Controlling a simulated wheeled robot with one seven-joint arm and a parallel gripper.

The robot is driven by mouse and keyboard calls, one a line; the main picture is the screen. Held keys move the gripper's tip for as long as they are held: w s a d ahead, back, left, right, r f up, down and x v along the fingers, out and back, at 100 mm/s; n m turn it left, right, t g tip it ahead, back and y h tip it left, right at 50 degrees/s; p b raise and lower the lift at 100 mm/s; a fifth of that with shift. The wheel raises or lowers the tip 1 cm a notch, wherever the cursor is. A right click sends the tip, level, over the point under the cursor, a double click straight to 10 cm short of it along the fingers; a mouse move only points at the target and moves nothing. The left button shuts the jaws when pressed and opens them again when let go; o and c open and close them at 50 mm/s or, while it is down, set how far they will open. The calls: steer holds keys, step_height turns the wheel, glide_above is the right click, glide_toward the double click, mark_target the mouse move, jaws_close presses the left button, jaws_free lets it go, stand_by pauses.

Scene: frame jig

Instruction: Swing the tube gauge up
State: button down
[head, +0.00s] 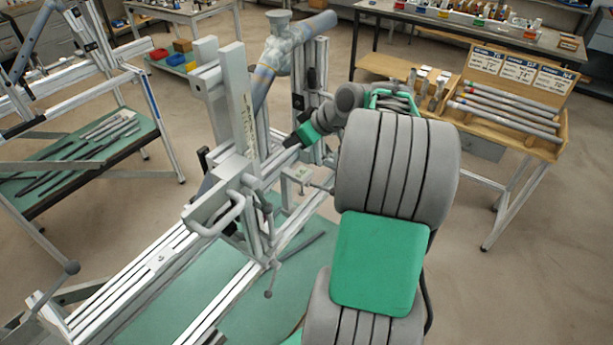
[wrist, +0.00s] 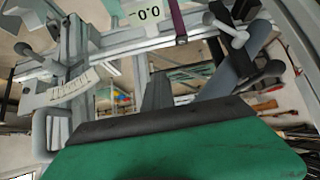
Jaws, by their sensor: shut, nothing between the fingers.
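The frame jig's grey metal rails and posts (head: 165,265) fill the middle of the head view. An upright grey bar (head: 240,97) with a marked strip stands on it, beside a mottled blue-grey tube (head: 266,82). I cannot tell for sure which part is the tube gauge. My gripper (head: 299,136), green and black, is shut and empty, just right of the jig's posts. Its green pad and dark edge (wrist: 165,127) fill the lower wrist view. Contact with the jig cannot be told.
A grey looped handle (head: 222,214) sticks out at the jig's front. A wooden rack of tubes (head: 507,112) stands on a bench at right. A green-topped table with rods (head: 80,155) is at left. Open floor lies behind the jig.

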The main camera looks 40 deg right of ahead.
steer(key=shift+w, duration=0.1)
steer(key=shift+w+a+r, duration=0.1)
steer(key=shift+w+a, duration=0.1)
steer(key=shift+w, duration=0.35)
steer(key=shift+w+a+r, duration=0.1)
steer(key=shift+w+a, duration=0.1)
steer(key=shift+w, duration=0.35)
steer(key=shift+w+a+f, duration=0.1)
steer(key=shift+w+a, duration=0.15)
steer(key=shift+w, duration=0.3)
steer(key=shift+w+a, duration=0.2)
steer(key=shift+w, duration=0.35)
steer(key=shift+w+a+f+b, duration=0.15)
steer(key=shift+w+a, duration=0.05)
steer(key=shift+w, duration=0.35)
steer(key=shift+w+a+f+b, duration=0.15)
steer(key=shift+w, duration=0.4)
